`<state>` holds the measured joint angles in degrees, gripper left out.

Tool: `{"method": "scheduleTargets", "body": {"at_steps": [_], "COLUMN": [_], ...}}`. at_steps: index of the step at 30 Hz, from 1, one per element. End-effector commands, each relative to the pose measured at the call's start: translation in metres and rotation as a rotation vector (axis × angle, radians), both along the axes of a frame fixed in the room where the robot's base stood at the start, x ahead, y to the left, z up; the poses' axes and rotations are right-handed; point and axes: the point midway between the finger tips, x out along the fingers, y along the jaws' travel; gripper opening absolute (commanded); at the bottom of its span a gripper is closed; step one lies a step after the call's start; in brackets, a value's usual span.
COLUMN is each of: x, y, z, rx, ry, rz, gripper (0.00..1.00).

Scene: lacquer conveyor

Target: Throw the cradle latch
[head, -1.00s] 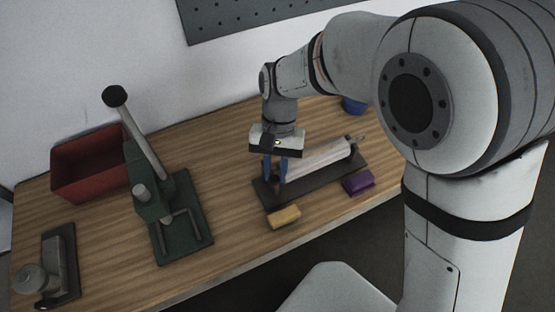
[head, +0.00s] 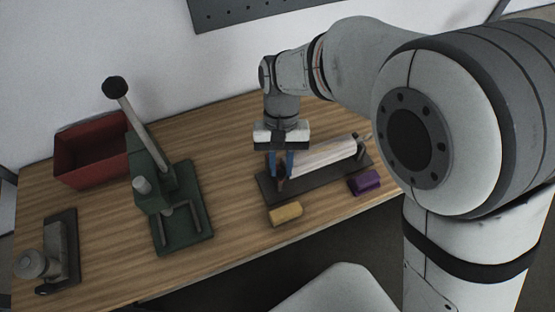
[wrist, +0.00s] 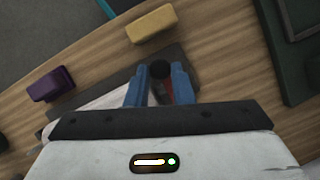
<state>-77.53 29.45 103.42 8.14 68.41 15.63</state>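The cradle (head: 325,187) is a dark base plate on the bench carrying a pale roller (head: 325,158). At its left end stands a short reddish-brown post, seemingly the latch (head: 281,184). In the wrist view the latch shows a round black cap (wrist: 160,69). My gripper (head: 281,175) points down over this end, its blue fingers on either side of the latch. In the wrist view my gripper (wrist: 160,85) has its fingers apart, with the post between them. A small gap seems to show beside the post; firm contact cannot be made out.
A yellow block (head: 286,214) and a purple block (head: 365,182) lie in front of the cradle. A green lever press (head: 165,205), a red bin (head: 90,160) and a grey fixture (head: 58,255) stand to the left. Bare wood lies between press and cradle.

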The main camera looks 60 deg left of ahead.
Motion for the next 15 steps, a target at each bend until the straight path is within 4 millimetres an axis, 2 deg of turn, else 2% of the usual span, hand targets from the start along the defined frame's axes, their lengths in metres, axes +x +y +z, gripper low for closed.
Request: {"method": "scheduleTargets", "body": {"at_steps": [1, 8, 15], "x": [0.0007, -0.0024, -0.0034], "y": [-0.0026, -0.0007, 0.0006], "z": [-0.0013, -0.0012, -0.0002], "rx": [-0.010, -0.007, -0.004], "ry": [-0.001, 0.000, -0.001], "rz": [0.005, 0.008, 0.009], "gripper": [0.24, 0.43, 0.43]}}
